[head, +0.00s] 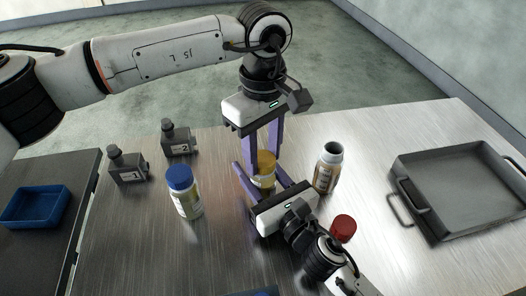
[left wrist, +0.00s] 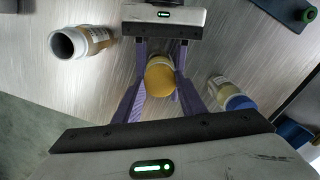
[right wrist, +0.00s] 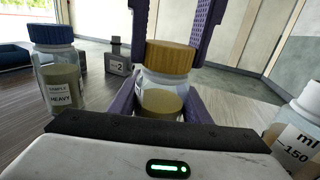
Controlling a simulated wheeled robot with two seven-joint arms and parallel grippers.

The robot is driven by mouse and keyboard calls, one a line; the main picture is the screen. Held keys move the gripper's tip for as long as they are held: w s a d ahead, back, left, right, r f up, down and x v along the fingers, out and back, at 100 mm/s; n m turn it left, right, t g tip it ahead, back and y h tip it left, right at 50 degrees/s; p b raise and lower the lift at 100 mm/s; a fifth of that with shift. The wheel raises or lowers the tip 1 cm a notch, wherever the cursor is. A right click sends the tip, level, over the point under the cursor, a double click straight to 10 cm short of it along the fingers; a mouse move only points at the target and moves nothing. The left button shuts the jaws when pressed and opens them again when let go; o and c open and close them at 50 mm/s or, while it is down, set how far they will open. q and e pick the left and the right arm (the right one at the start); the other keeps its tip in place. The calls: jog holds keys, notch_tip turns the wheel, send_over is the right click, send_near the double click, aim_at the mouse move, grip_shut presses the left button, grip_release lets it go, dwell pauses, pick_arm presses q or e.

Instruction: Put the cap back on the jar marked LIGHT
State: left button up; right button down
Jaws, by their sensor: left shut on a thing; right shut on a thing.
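A clear jar with a yellow cap (head: 265,160) stands mid-table; the cap sits on its top, apparently level. My left gripper (head: 264,150) comes down from above, shut on the yellow cap, which also shows in the left wrist view (left wrist: 160,76). My right gripper (head: 262,180) is low, shut around the jar's body (right wrist: 160,98). The held jar's label is hidden, so I cannot read its marking. A blue-capped jar (head: 184,192) stands to the left; its label reads HEAVY in the right wrist view (right wrist: 62,75).
An open, uncapped bottle (head: 327,168) stands close on the right. A red cap or lid (head: 343,227) shows beside my right arm. Two grey bottles (head: 127,166) (head: 177,138) stand back left. A grey tray (head: 440,216) is at right, a blue bin (head: 35,205) at far left.

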aim_at(270, 188)
pick_arm(q)
jog(key=o, duration=1.3)
jog(key=shift+c, duration=0.2)
notch_tip(270, 188, up, 12)
pick_arm(e)
jog(key=c, duration=0.9)
grip_release()
jog(key=shift+s, duration=0.1)
jog(key=b+v, duration=0.1)
jog(key=v, duration=0.8)
jog(key=shift+s+d+f, duration=0.1)
jog(key=shift+d+f, duration=0.05)
pick_arm(q)
jog(key=shift+f, duration=0.65)
pick_arm(e)
jog(key=shift+s+d, duration=0.2)
jog(key=shift+s, duration=0.2)
